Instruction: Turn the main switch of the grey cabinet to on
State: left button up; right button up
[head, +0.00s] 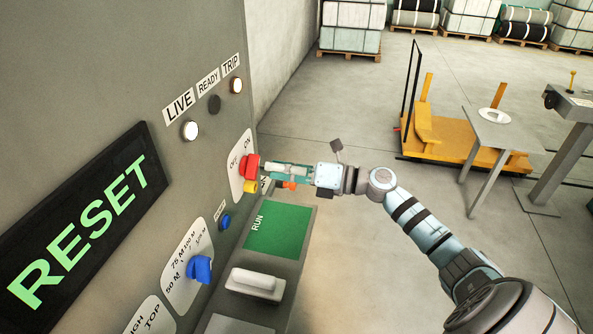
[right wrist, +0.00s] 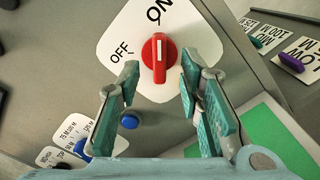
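The grey cabinet (head: 215,60) fills the left of the head view. Its main switch is a red knob (right wrist: 158,62) on a white plate (right wrist: 185,30) marked OFF and ON; it also shows in the head view (head: 249,165). In the right wrist view the knob's white line points up, towards ON, with OFF to its left. My right gripper (right wrist: 159,80) is open, its teal fingers apart on either side of the knob; I cannot tell whether they touch it. In the head view it reaches the switch from the right (head: 268,170). My left gripper is not in view.
The cabinet display (head: 85,225) reads RESET. A blue selector (head: 200,269) and a blue button (head: 225,222) sit below the switch.

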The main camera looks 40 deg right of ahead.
jog(key=v, duration=0.7)
jog(key=shift+s+d, duration=0.15)
jog(key=shift+s, duration=0.1)
jog(key=shift+w, duration=0.1)
